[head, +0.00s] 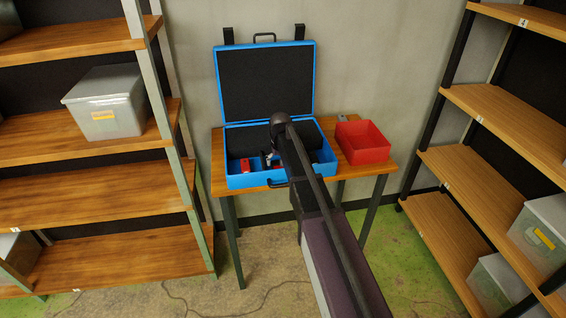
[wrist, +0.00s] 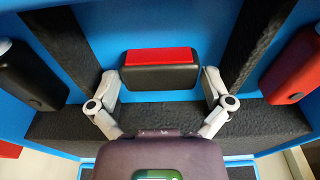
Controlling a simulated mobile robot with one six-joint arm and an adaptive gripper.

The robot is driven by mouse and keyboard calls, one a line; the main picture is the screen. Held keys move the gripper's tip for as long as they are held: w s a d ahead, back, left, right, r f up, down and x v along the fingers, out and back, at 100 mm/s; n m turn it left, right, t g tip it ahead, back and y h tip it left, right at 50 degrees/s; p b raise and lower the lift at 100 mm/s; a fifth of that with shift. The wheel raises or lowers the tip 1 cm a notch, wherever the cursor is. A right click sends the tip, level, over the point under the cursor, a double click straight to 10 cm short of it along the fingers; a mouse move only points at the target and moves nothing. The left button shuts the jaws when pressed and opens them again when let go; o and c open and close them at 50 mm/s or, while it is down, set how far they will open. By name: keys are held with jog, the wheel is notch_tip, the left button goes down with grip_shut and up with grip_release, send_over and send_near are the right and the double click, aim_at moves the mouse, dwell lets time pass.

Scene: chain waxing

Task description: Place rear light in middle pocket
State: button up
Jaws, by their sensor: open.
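The rear light, a black block with a red top strip (wrist: 160,68), lies in the middle pocket of the blue case in the wrist view. Black foam dividers (wrist: 64,38) stand on both sides of it. My gripper (wrist: 162,84) is open, with one grey finger on each side of the rear light. I see a gap between each finger and the light. The open blue case (head: 236,183) stands on the table in the head view. There my arm hides most of the gripper and the middle pocket.
A dark item (wrist: 30,75) lies in the left pocket and a red-and-black item (wrist: 296,68) in the right pocket of the wrist view. A red bin (head: 364,153) stands right of the case on the wooden table (head: 373,172). Shelves (head: 85,190) flank the table.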

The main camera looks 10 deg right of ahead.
jog(key=shift+r, duration=0.15)
notch_tip(320, 180, up, 12)
jog(key=s+p, duration=0.1)
jog(key=p, duration=1.1)
jog(key=shift+s, duration=0.25)
jog(key=shift+s, duration=0.1)
dwell(0.4)
jog(key=s+d+g, duration=0.1)
jog(key=s, duration=2.6)
jog(key=shift+s, duration=0.2)
jog(key=shift+d, duration=0.1)
